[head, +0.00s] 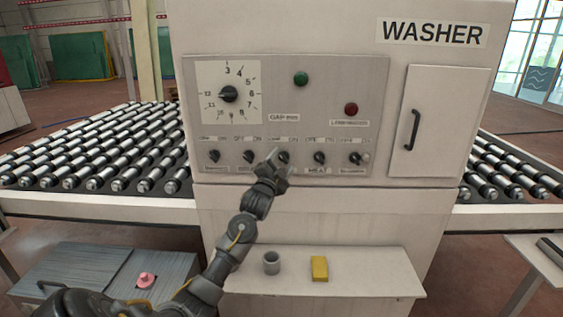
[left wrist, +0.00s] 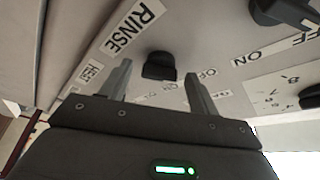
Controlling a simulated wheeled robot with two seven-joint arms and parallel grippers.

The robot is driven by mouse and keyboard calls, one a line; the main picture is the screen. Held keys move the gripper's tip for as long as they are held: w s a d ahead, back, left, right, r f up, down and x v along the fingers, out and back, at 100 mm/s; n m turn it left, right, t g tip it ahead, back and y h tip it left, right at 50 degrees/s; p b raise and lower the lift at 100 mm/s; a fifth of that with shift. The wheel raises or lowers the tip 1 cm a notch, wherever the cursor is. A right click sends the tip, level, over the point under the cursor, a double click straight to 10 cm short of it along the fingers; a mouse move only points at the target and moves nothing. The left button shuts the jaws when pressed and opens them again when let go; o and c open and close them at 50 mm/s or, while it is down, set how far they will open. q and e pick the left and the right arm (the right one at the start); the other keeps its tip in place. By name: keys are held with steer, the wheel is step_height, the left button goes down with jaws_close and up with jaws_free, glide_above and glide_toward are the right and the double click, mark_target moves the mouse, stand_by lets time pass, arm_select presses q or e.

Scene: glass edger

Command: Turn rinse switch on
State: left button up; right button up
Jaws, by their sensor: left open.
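The rinse switch is a black rotary knob (head: 284,157), the middle one in the lower row of the washer's control panel. In the left wrist view the rinse knob (left wrist: 158,66) sits near the RINSE label (left wrist: 133,28), with OFF and ON markings beside it. My left gripper (head: 274,160) is at the panel, covering the knob's label in the head view. In the left wrist view my left gripper (left wrist: 160,78) is open, its fingers on either side of the knob. I cannot tell whether they touch it or which way the knob points. My right gripper is not in view.
Neighbouring knobs, including the heat knob (head: 319,157) and a knob on the left (head: 249,157), are close by. Above are a dial (head: 228,94), a green button (head: 301,78) and a red button (head: 351,109). A shelf (head: 375,275) holds a grey cup (head: 271,263) and yellow block (head: 319,268).

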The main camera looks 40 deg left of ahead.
arm_select(q)
steer(key=c, duration=1)
steer(key=shift+o, duration=0.2)
steer(key=m+p, duration=0.1)
steer(key=m, duration=0.1)
steer(key=m+h+p, duration=0.1)
steer(key=p, duration=0.1)
steer(key=shift+r+m+g, duration=0.35)
steer(key=shift+m+g, duration=0.05)
steer(key=m+g+h+p, duration=0.1)
steer(key=m+p, duration=0.2)
steer(key=shift+r, duration=0.1)
steer(key=m+g+p, duration=0.1)
steer(key=m, duration=0.2)
steer(key=shift+m+g+p, duration=0.55)
steer(key=shift+m+g, duration=0.35)
steer(key=shift+m, duration=0.6)
